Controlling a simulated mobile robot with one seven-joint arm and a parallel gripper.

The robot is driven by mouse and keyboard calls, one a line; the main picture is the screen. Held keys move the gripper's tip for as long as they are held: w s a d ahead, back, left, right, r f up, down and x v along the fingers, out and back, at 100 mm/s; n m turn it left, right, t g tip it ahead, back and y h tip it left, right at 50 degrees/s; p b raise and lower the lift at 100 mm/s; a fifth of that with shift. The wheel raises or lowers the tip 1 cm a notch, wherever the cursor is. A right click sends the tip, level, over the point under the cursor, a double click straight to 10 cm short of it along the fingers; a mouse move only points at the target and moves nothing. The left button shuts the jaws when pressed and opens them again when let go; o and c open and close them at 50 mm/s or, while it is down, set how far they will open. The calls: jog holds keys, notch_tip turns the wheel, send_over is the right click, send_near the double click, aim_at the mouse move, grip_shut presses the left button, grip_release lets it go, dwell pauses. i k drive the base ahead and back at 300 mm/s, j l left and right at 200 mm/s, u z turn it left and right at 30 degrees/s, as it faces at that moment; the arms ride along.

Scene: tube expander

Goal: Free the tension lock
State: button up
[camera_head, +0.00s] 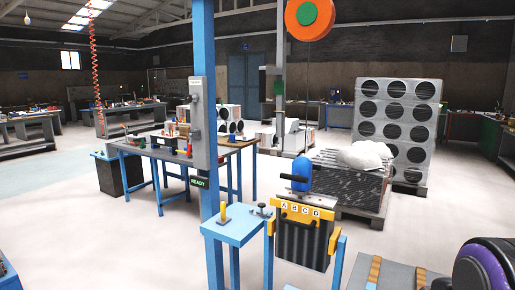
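No part is plainly marked as the tension lock, and I cannot tell which one it is. A large orange reel (310,18) with a green centre hangs at the top, and a thin cable runs down from it. A blue tool (301,177) with a dark handle hangs over a dark ribbed box (303,243) with a yellow front lettered A B C D. A small black knobbed part (261,209) and a yellow peg (223,214) stand on a small blue table (238,230). My gripper is not in view; a purple and black rounded part, probably my arm, fills the lower right corner.
A blue post (205,130) with a grey control box (199,125) and a green READY sign (199,182) rises beside the small table. Palletised finned blocks (395,125) stand behind right. A workbench (165,150) stands behind left.

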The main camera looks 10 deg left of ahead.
aim_at(189, 149)
jog(key=u, duration=1.05)
jog(key=i+j+z, duration=0.2)
jog(key=i+j, duration=0.4)
jog(key=i+j+z, duration=0.15)
jog(key=i+j, duration=0.5)
jog(key=j, duration=0.1)
